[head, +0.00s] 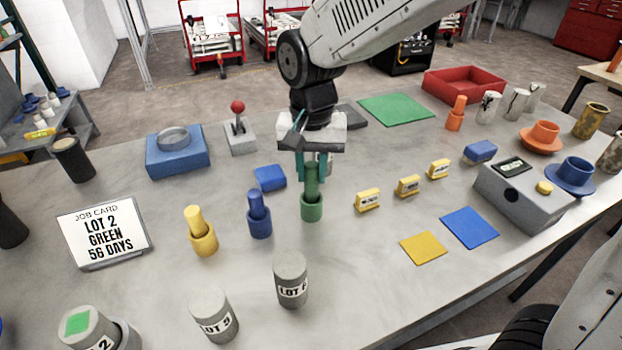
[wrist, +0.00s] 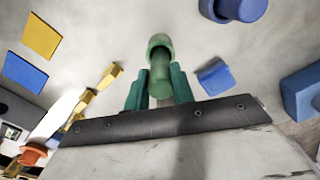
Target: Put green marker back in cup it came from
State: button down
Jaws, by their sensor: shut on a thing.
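The green marker (head: 311,180) stands upright between the teal fingers of my gripper (head: 311,168), which is shut on it. Its lower end meets the mouth of the green cup (head: 312,209) and looks to be inside it. How deep it sits I cannot tell. In the wrist view the marker (wrist: 160,78) runs from between the fingers (wrist: 160,92) into the opening of the green cup (wrist: 158,42). The marker's top is partly hidden by my gripper.
A blue cup with marker (head: 259,222) and a yellow cup with marker (head: 202,240) stand to the left. A blue block (head: 270,178) lies close by on the left. Yellow tags (head: 368,200) stand to the right. Grey cylinders (head: 291,280) stand in front.

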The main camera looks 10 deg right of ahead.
jog(key=shift+f, duration=1.3)
jog(key=shift+f, duration=0.1)
jog(key=c, duration=1.2)
grip_release()
notch_tip(320, 180, up, 12)
jog(key=shift+r, duration=0.15)
jog(key=s+d, duration=0.6)
jog(key=s+d+f+n, duration=0.1)
jog(key=s+d, duration=0.6)
jog(key=s+d+f+n+t, duration=0.1)
jog(key=s+d, duration=0.5)
jog(key=d, duration=0.1)
jog(key=shift+s+d, duration=0.25)
jog(key=shift+s, duration=0.05)
